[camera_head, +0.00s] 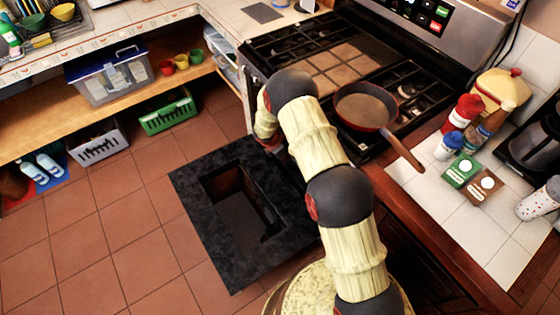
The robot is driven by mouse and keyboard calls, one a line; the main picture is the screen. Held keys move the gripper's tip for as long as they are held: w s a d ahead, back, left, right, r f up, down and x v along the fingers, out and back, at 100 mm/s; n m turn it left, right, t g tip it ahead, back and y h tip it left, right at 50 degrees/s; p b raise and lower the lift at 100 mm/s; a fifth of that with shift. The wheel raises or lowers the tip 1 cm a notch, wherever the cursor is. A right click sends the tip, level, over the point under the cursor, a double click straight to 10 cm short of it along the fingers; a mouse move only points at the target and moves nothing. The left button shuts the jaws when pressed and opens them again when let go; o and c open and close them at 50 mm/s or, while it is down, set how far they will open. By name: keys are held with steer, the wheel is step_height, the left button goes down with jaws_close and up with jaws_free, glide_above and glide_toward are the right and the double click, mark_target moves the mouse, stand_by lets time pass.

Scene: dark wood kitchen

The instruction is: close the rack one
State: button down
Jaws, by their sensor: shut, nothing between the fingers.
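A dark, speckled flat panel (199,182) with a rectangular window-like opening (240,200) extends over the floor in front of the stove (257,75). It looks like the stove's oven door lowered open. I cannot make out a separate rack; the oven's inside is hidden by my arm and the stove top. My arm rises from the bottom right, bends at the stove's front and reaches down by the panel's upper right edge. My gripper and its fingers are hidden behind the arm, so I cannot tell whether they touch anything.
A red-rimmed pan (362,106) sits on the stove, its handle over the right counter (480,225), which holds bottles and boxes. A low wooden shelf (30,120) at left holds a clear bin (108,75). The tiled floor (120,215) left of the panel is clear.

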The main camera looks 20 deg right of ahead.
steer(key=d, duration=0.2)
steer(key=w+d, duration=0.1)
steer(key=shift+w+d, duration=0.1)
steer(key=shift+d, duration=0.25)
steer(key=shift+a, duration=0.1)
